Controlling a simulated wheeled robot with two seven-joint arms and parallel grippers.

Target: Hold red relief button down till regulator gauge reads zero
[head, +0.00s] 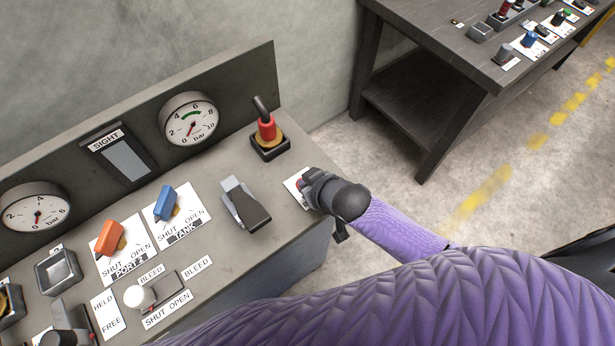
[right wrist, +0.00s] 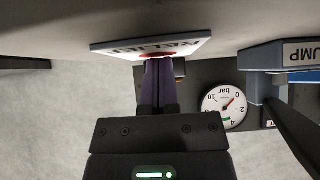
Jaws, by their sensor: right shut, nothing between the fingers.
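The red relief button (right wrist: 157,56) sits on a white plate marked RELIEF (right wrist: 175,47); the right wrist view shows it upside down. In the head view a bit of red (head: 299,184) shows beside my right gripper (head: 308,186), which covers most of the plate. My right gripper is shut and empty, its fingertips (right wrist: 158,62) at the button; I cannot tell if they press it. A round bar gauge with a green band (head: 189,118) has its needle low, toward the lower left; it also shows in the right wrist view (right wrist: 223,107). My left gripper is out of view.
A second bar gauge (head: 36,210) and a SIGHT window (head: 122,158) are on the back panel. Orange (head: 108,238) and blue (head: 166,204) valve handles, a black rocker lever (head: 245,204) and a red-collared lever (head: 267,130) stand left of my gripper. A dark table (head: 440,60) stands beyond.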

